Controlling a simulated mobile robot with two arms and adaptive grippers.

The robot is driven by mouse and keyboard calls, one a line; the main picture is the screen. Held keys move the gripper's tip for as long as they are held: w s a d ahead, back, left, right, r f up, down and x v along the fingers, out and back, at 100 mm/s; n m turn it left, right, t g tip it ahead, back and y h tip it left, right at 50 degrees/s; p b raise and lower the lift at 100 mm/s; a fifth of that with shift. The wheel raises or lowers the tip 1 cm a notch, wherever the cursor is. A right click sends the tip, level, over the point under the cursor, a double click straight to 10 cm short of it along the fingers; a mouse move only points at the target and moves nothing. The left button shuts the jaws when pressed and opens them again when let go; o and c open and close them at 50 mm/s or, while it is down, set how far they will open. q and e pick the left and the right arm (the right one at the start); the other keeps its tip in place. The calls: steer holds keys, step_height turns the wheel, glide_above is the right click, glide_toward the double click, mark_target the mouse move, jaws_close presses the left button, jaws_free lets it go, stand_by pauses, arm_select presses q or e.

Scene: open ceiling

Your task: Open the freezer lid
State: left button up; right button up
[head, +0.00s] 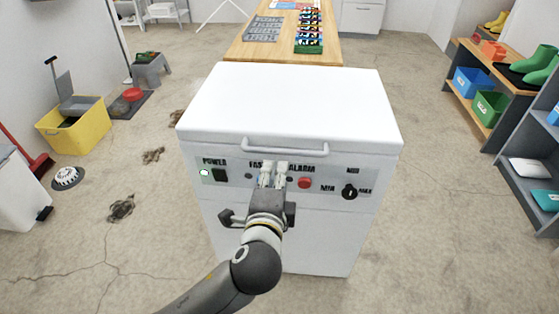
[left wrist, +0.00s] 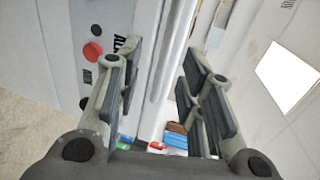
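The white freezer (head: 290,225) stands in front of me, and its lid (head: 290,100) looks closed in the head view. A pale bar handle (head: 285,150) runs along the lid's front edge. My left gripper (head: 273,170) is in front of the control panel, with its fingertips just below the handle in the picture. In the left wrist view the gripper (left wrist: 160,85) is open, and a long pale bar (left wrist: 172,55), likely the handle, shows between its fingers. I cannot tell whether the fingers touch it. My right gripper is out of view.
The panel has a red button (head: 304,183) and a black knob (head: 349,191). A wooden table (head: 240,50) stands behind the freezer. Shelves (head: 500,140) line the right side. A yellow bin (head: 75,127) stands left. Floor on both sides of the freezer is mostly open.

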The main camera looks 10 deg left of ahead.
mark_target(280, 154)
arm_select(q)
steer(key=x, duration=0.3)
steer(key=b+x, duration=0.1)
steer(key=x, duration=0.2)
steer(key=r+x, duration=0.1)
steer(key=x, duration=0.3)
steer(key=shift+w+d+b, duration=0.1)
steer(key=shift+w+b, duration=0.1)
steer(key=shift+b, duration=0.15)
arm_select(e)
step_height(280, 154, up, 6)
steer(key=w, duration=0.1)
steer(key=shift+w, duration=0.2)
arm_select(q)
jaws_close()
